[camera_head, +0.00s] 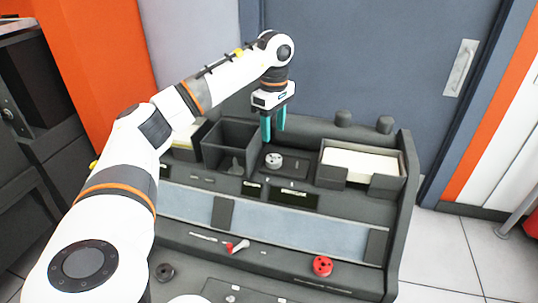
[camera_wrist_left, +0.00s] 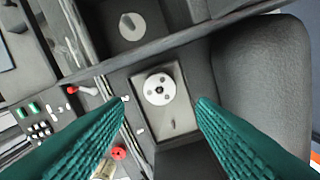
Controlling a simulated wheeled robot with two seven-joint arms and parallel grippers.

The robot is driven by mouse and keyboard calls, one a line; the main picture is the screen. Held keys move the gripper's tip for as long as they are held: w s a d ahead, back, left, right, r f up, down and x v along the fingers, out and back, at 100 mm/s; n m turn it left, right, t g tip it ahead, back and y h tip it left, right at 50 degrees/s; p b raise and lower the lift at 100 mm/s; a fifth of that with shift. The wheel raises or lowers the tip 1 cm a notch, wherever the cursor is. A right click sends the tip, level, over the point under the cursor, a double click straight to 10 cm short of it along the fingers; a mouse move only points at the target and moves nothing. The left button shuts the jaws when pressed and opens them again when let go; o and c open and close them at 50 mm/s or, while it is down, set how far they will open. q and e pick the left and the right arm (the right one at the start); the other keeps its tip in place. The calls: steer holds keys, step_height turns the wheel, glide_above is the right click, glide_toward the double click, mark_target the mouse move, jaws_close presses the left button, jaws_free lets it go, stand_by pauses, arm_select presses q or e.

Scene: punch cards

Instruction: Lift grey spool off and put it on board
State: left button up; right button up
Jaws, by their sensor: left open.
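The grey spool (camera_head: 274,160), a light grey disc with a hub and small holes, lies on a dark rectangular plate in the console's upper part. In the left wrist view the spool (camera_wrist_left: 159,89) sits on the plate (camera_wrist_left: 170,128), between the lines of my fingers. My left gripper (camera_head: 273,134) is open and empty, its teal fingers pointing down just above and behind the spool, apart from it. Its fingers also show in the left wrist view (camera_wrist_left: 160,103). I cannot tell for certain which surface is the board. My right gripper is not in view.
An open dark bin (camera_head: 232,137) stands left of the plate, and a tray of white cards (camera_head: 360,162) right. A pale blue strip (camera_head: 270,222) lies clear between.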

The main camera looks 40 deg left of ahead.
arm_select(q)
steer(key=f, duration=0.2)
steer(key=shift+s+d+f, duration=0.15)
steer(key=shift+d+f, duration=0.05)
steer(key=shift+f, duration=0.1)
steer(key=shift+a+f, duration=0.15)
steer(key=shift+f, duration=0.5)
step_height(320, 180, down, 4)
steer(key=shift+f+p, duration=0.15)
steer(key=shift+p, duration=0.25)
steer(key=shift+f, duration=0.4)
steer(key=c, duration=0.7)
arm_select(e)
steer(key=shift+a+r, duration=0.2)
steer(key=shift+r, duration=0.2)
arm_select(q)
steer(key=shift+r, duration=0.1)
step_height(320, 180, up, 9)
step_height(320, 180, up, 5)
steer(key=p, duration=0.4)
glide_above(274, 157)
steer(key=shift+s, duration=0.25)
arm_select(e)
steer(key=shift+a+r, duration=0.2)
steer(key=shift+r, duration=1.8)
